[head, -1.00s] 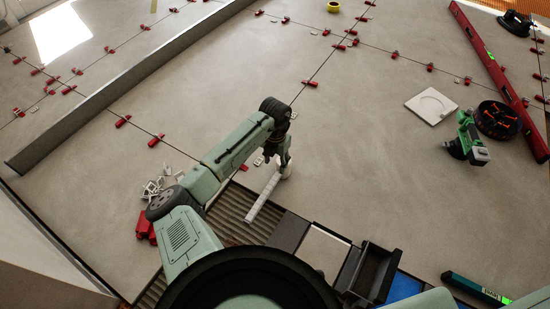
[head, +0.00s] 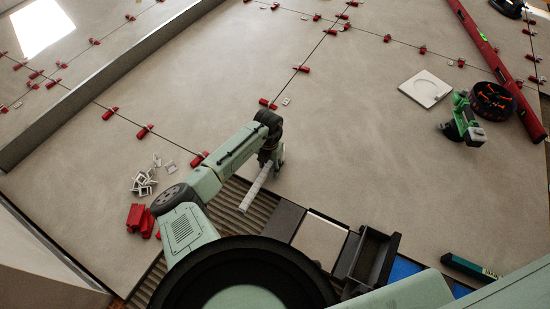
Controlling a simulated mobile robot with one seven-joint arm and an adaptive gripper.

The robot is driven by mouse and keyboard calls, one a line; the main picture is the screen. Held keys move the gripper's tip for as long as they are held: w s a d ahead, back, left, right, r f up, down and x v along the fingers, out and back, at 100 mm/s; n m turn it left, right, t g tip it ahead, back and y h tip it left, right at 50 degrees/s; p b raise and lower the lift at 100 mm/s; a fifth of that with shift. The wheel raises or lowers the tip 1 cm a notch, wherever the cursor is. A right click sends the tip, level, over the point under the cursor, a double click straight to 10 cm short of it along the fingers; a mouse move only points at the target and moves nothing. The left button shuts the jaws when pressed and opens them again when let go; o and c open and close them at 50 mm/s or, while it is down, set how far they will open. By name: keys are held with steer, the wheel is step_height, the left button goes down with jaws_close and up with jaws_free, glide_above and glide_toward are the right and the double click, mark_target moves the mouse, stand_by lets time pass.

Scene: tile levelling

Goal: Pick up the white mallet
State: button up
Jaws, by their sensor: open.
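The white mallet (head: 256,188) lies at the edge of the ribbed adhesive strip, its pale handle slanting down to the left. My gripper (head: 271,162) is at the upper end of the mallet, pointing down, with open jaws. The mallet's upper end, around its head, is mostly hidden by the gripper. I cannot tell whether the jaws are around it or touching it.
A white tile with a round recess (head: 426,88), a green power tool (head: 463,122) and a black bucket (head: 492,100) stand at the right. A long red level (head: 500,70) lies beyond. White clips (head: 144,181) and red wedges (head: 139,218) lie left of my arm.

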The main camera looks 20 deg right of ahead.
steer(key=shift+r, duration=0.1)
steer(key=shift+c, duration=0.3)
jaws_close()
